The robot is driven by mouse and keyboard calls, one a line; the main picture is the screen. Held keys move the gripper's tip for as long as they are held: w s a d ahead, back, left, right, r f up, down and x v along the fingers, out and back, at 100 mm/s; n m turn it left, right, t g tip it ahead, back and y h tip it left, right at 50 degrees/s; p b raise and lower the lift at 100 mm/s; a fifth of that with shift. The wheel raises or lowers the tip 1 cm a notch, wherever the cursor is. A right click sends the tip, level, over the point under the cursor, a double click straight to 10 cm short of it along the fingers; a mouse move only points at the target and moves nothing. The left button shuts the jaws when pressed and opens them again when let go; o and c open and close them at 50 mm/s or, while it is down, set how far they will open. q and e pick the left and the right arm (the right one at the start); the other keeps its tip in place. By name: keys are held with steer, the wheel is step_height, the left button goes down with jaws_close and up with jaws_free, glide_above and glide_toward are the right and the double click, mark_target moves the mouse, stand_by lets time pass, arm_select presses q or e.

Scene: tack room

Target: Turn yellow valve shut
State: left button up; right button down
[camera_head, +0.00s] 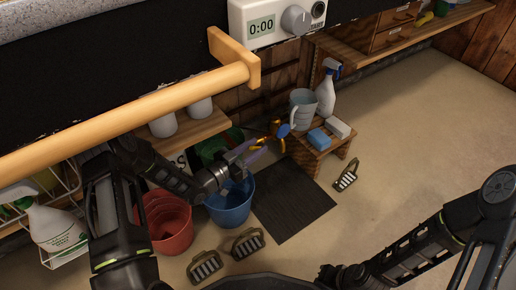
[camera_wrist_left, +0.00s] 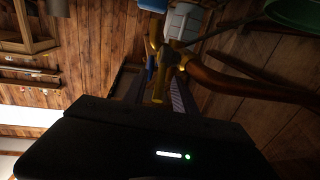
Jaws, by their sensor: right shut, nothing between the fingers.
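The yellow valve (camera_head: 269,139) is on pipework at the wall, left of the small wooden stool. In the left wrist view its yellow part (camera_wrist_left: 160,84) lies between my left fingers, with gaps seeming to show at its sides. A blue part (camera_head: 285,130) sits beside it and also shows in the wrist view (camera_wrist_left: 150,67). My left gripper (camera_head: 251,152) reaches toward the valve from the left with its fingers apart; contact cannot be told. My right gripper (camera_head: 326,276) is low at the front, shut and empty, far from the valve.
A blue bucket (camera_head: 232,205) and a red bucket (camera_head: 166,224) stand below my left arm. The stool (camera_head: 308,157) holds a jug, spray bottle and sponges. A wooden rail (camera_head: 130,110) crosses above. Brushes lie on the floor; the right floor is clear.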

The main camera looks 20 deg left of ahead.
arm_select(q)
steer(key=shift+x, duration=0.75)
jaws_close()
stand_by(0.9)
